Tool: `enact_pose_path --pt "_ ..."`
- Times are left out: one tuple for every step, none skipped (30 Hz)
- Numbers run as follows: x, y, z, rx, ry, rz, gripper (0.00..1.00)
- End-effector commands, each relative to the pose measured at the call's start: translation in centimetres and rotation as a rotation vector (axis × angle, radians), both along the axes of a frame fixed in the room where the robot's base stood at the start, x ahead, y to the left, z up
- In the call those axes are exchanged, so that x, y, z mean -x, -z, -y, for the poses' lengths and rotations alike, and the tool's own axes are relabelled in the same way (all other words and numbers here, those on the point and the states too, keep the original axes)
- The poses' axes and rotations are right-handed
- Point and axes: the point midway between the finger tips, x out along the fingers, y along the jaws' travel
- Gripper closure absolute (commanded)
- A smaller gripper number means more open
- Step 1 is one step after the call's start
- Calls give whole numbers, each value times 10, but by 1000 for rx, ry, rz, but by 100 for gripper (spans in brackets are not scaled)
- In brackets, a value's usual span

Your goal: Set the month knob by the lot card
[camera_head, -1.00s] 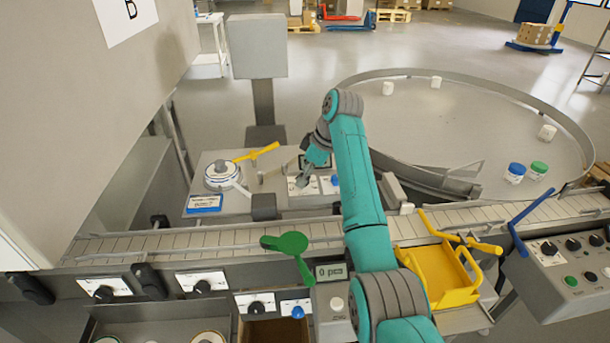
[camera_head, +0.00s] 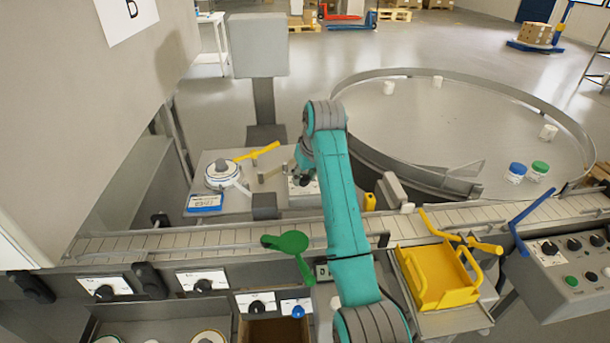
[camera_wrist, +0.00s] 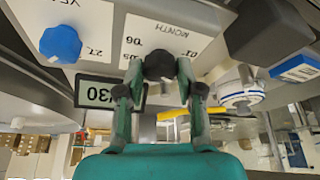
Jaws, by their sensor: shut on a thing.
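The black month knob (camera_wrist: 159,66) sits on a white plate marked MONTH, seen upside down in the wrist view. My gripper (camera_wrist: 160,84) is shut on this knob, one finger at each side. Its pointing direction is hard to tell, since the fingers and knob cover part of the dial. In the head view my arm hides the knob, and part of its white plate (camera_head: 306,187) shows. A blue-edged card with small print (camera_head: 204,203), possibly the lot card, lies left of it; its print is unreadable. It also shows in the wrist view (camera_wrist: 298,68).
A dark block (camera_wrist: 268,32) stands near the month plate. A round labelled machine part (camera_head: 222,175) with a yellow lever (camera_head: 257,152) stands left. The conveyor (camera_head: 210,238) runs in front.

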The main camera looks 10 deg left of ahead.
Motion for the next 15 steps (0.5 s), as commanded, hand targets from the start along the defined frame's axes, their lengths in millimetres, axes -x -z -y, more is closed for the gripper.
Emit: enact_pose_path --pt "1 1 -1 1 40 0 98" --pt "1 1 -1 2 70 -1 98" --pt "1 1 -2 1 106 -1 98" --pt "1 1 -1 2 136 -1 98" --pt "1 1 -2 1 165 -2 98" --pt "1 1 -1 3 203 -2 98" --pt "2 1 -2 2 231 -2 98" --pt "2 1 -2 2 260 -2 98" --pt "2 1 -2 3 297 -2 98" --pt "2 1 -3 2 325 -2 98" --pt "2 1 -3 3 352 -2 98" --pt "2 1 -3 2 388 -2 98" --pt "2 1 -3 3 414 -2 98" --pt "2 1 -3 2 439 -2 98" --pt "2 1 -3 2 472 -2 98"
